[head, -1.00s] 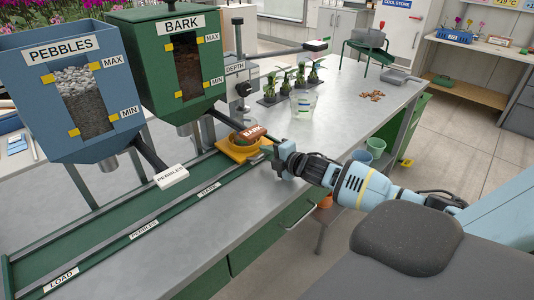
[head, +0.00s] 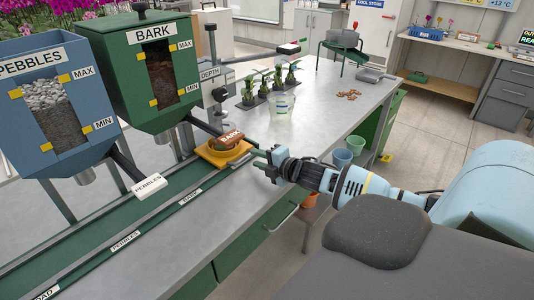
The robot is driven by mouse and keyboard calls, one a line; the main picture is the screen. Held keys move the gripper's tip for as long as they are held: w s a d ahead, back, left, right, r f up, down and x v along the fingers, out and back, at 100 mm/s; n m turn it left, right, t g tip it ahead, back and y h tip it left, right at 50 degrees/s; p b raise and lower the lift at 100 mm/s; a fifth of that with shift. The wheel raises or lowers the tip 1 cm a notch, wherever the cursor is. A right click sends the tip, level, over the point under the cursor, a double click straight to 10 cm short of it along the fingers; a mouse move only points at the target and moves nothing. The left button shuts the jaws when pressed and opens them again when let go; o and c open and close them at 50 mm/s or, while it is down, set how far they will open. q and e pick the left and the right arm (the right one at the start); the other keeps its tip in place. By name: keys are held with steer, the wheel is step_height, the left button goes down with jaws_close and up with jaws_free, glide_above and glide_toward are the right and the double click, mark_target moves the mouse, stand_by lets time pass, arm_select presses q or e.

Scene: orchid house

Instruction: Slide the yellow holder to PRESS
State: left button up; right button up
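The yellow holder (head: 222,156) sits on the green rail track (head: 160,217) along the bench, below and to the right of the bark hopper. My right gripper (head: 258,160) is just to the right of the holder, over the bench edge. Its two fingers look apart with nothing between them, and a small gap shows between them and the holder. No PRESS label is readable. My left gripper is not in view.
The green bark hopper (head: 125,70) and blue pebbles hopper (head: 28,110) stand behind the track. The PEBBLES lever (head: 149,186) hangs over it. The DEPTH post (head: 213,97), potted seedlings (head: 263,84) and a clear beaker (head: 280,105) stand further back. The bench front is clear.

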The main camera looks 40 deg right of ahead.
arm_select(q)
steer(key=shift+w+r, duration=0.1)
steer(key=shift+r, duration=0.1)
arm_select(e)
steer(key=shift+v, duration=1.55)
